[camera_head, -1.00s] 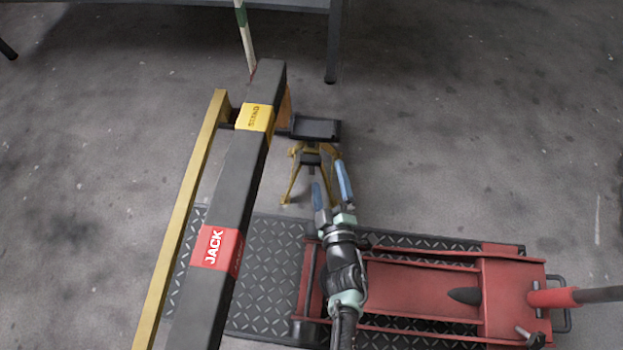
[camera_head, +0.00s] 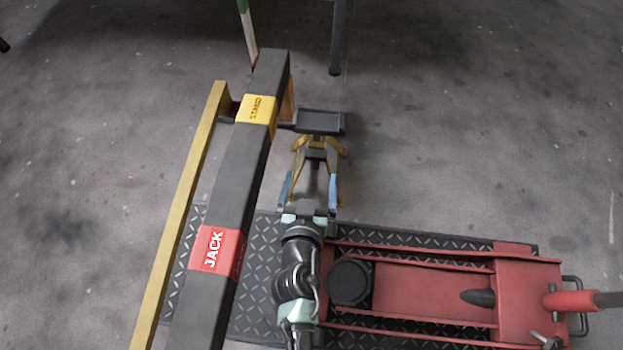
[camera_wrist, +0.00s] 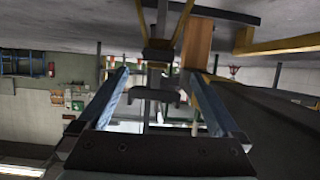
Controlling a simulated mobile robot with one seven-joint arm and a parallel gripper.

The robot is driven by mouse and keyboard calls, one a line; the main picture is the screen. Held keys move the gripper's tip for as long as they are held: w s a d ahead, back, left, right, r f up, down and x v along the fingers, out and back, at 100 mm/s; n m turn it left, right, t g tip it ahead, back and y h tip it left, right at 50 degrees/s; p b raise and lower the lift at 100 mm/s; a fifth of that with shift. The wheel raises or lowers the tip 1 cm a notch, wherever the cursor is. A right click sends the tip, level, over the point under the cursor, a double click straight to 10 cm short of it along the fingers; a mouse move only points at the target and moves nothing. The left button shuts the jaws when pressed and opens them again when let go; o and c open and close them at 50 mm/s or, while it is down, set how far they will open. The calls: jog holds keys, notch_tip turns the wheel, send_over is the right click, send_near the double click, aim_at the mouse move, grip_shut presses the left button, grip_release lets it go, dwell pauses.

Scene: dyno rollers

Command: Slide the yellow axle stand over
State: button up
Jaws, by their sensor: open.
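The yellow axle stand (camera_head: 300,147) stands on the concrete floor just right of the beam's far end, with a dark flat plate (camera_head: 320,121) at its top in the head view. My gripper (camera_head: 309,190) is open, its blue fingers spread on the near side of the stand, one towards each side of its legs. I cannot tell whether they touch it. In the wrist view the stand's legs (camera_wrist: 185,25) show ahead between the two fingers, appearing upside down. The beam (camera_head: 240,160) carries a yellow STAND label (camera_head: 257,109) and a red JACK label (camera_head: 216,249).
A red floor jack (camera_head: 430,290) with a round black saddle lies right of my arm on a black diamond-plate mat (camera_head: 255,300). A yellow rail (camera_head: 180,210) runs left of the beam. Table legs (camera_head: 338,40) stand behind. Floor right of the stand is clear.

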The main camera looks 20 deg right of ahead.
aim_at(314, 153)
jog(key=b+x, duration=0.5)
jog(key=x, duration=0.6)
jog(key=shift+w+d+f, duration=0.1)
jog(key=shift+w+f, duration=0.15)
jog(key=shift+w+d+f+b, duration=0.1)
jog(key=shift+w+d+b, duration=0.2)
jog(key=shift+w, duration=0.35)
jog(key=shift+a, duration=0.1)
jog(key=shift+a, duration=0.1)
grip_shut()
